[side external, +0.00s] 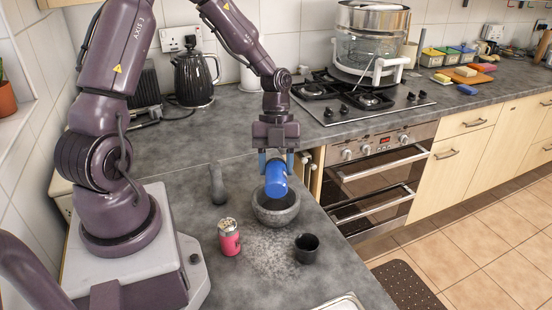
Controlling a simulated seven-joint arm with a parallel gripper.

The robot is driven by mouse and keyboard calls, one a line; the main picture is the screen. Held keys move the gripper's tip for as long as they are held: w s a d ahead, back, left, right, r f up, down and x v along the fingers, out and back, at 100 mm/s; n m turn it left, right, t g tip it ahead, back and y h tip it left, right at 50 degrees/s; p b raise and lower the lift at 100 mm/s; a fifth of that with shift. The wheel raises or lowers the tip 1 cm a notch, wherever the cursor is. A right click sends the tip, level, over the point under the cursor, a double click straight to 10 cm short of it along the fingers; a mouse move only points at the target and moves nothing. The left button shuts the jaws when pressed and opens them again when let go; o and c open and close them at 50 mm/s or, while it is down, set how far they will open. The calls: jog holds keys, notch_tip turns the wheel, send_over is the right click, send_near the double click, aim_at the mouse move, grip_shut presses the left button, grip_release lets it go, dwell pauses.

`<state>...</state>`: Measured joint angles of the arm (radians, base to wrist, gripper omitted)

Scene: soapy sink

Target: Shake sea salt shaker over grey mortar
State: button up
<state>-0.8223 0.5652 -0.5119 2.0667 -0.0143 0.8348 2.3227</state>
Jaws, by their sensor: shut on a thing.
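My gripper (276,160) is shut on a blue shaker (276,181). The shaker is tilted, with one end pointing down toward the viewer, over the grey mortar (277,216). The mortar is a round stone bowl standing on the counter, and the shaker hides part of its opening. I cannot read a label on the shaker, so I cannot tell if it is the sea salt. A pink shaker (229,238) with a metallic top stands upright on the counter, left of and nearer than the mortar.
A small dark cup (307,248) stands in front of the mortar, and a grey pestle-like piece (218,184) stands to its left. Pale specks cover the counter (268,248) between them. A black kettle (194,78) and hob (360,97) are behind. The counter's right edge is close.

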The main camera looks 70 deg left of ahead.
jog(key=f+g+h, duration=0.1)
jog(key=h, duration=0.2)
jog(key=a+f+g+h, duration=0.1)
jog(key=f+g+h, duration=0.1)
jog(key=h, duration=0.2)
jog(key=f+g+h, duration=0.1)
jog(key=h, duration=0.3)
jog(key=shift+w+a+f+g, duration=0.15)
jog(key=shift+w+a+g, duration=0.1)
jog(key=shift+w+g, duration=0.05)
jog(key=shift+r, duration=1.8)
jog(key=shift+f, duration=0.1)
notch_tip(320, 180, down, 3)
jog(key=shift+f, duration=0.2)
